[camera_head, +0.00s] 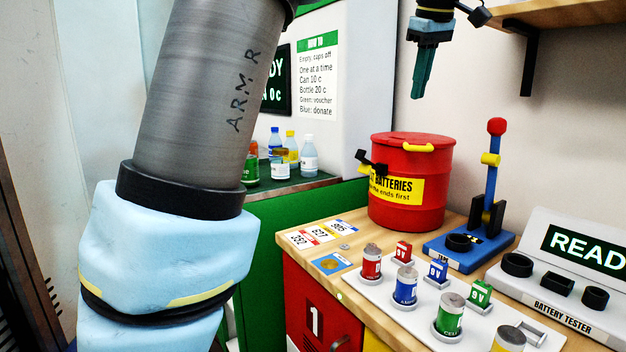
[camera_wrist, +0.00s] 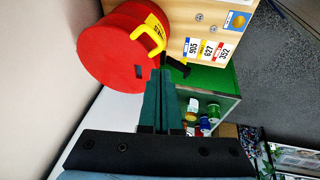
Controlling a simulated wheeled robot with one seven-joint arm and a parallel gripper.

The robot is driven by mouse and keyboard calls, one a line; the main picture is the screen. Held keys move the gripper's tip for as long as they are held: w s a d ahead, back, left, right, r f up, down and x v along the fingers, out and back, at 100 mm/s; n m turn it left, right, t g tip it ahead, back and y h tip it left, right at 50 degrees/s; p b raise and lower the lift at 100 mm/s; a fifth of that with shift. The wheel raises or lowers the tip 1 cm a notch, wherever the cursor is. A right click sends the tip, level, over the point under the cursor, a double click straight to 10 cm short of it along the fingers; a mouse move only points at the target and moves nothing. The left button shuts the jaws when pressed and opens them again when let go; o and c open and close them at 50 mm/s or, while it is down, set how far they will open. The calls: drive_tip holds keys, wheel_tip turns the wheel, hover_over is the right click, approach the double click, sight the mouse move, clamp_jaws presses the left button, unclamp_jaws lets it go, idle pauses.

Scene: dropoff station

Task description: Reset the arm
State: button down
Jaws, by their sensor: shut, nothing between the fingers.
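My gripper (camera_head: 423,88) shows at the top of the head view, pointing down with its teal fingers together and nothing between them. It hangs in the air above the red battery bin (camera_head: 408,178), apart from it. In the wrist view, the closed fingers (camera_wrist: 160,78) reach up the middle of the picture. There the red bin (camera_wrist: 115,50) with its yellow handle lies beyond the fingertips. My large grey arm link marked ARM R fills the left of the head view.
A wooden counter (camera_head: 341,251) carries a white tray (camera_head: 381,291) of batteries, a blue tape stand (camera_head: 470,253) and a battery tester (camera_head: 560,305). A shelf (camera_head: 550,14) with a black bracket (camera_head: 527,52) is right of my gripper. Bottles (camera_head: 309,157) stand in a green-edged recess.

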drive_tip(key=w+a+f+m+g+p, duration=0.1)
drive_tip(key=w+a+f+m+g, duration=0.15)
drive_tip(key=a+f, duration=1.45)
drive_tip(key=s+a+f+m+p, duration=0.1)
drive_tip(key=s+a+f+m, duration=0.3)
drive_tip(key=s+a+f, duration=0.9)
wheel_tip(320, 180, down, 2)
drive_tip(key=shift+a+p, duration=0.35)
drive_tip(key=shift+a, duration=0.7)
